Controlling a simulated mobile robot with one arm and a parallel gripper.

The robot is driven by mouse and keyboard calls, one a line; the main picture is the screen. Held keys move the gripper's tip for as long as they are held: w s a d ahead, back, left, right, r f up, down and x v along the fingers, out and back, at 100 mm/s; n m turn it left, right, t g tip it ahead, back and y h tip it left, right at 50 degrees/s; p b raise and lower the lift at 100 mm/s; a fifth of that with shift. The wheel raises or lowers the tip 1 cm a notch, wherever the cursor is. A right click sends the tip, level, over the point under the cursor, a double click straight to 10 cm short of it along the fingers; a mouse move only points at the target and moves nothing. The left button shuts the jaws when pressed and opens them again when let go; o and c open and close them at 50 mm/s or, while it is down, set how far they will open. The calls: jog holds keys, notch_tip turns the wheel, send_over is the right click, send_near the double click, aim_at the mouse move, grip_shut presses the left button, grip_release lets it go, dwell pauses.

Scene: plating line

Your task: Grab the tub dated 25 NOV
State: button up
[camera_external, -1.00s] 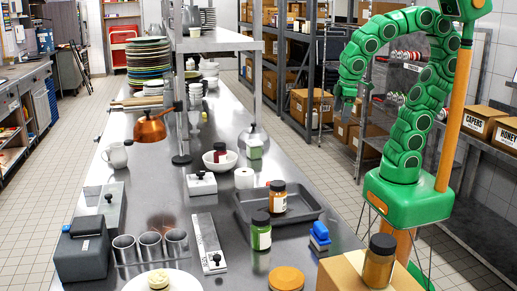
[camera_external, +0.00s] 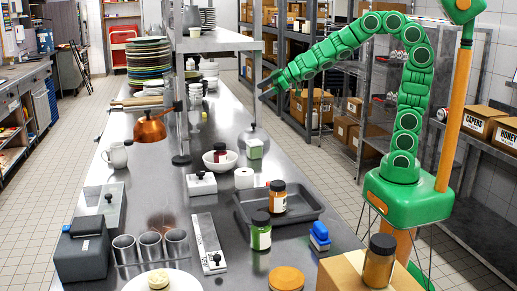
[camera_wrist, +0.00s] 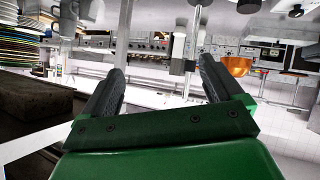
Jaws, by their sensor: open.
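No date can be read on any container, so I cannot tell which tub is dated 25 NOV. An orange jar with a dark lid (camera_external: 278,202) stands in the dark tray (camera_external: 318,205). A green jar with a dark lid (camera_external: 261,236) stands at the tray's near left. An orange-topped tub (camera_external: 286,279) is at the front edge. A dark-lidded brownish jar (camera_external: 379,266) stands on a cardboard box. A small pale-green tub (camera_external: 255,149) stands farther back. My gripper (camera_external: 265,91) is open and empty, raised above the counter's far right side; its two fingers show in the wrist view (camera_wrist: 160,80).
A metal shelf post (camera_external: 181,100) and a copper lamp (camera_external: 150,128) stand left of my gripper. A white bowl (camera_external: 220,160), a white roll (camera_external: 244,178), blue blocks (camera_external: 320,237) and metal cups (camera_external: 150,246) crowd the counter. Racks (camera_external: 300,60) of boxes stand behind.

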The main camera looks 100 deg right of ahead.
jog(key=shift+a+f+n+t+y, duration=1.2)
jog(key=shift+f+y, duration=0.85)
jog(key=shift+y, duration=1.45)
send_near(250, 146)
jog(key=shift+w+d+f, duration=0.3)
jog(key=shift+d+f, duration=0.05)
jog(key=shift+d, duration=0.25)
jog(key=shift+w+d+f, duration=0.3)
jog(key=shift+d+f, duration=0.05)
jog(key=shift+d, duration=0.25)
jog(key=shift+x, duration=3.95)
jog(key=shift+s+f, duration=0.15)
jog(key=c, duration=1.2)
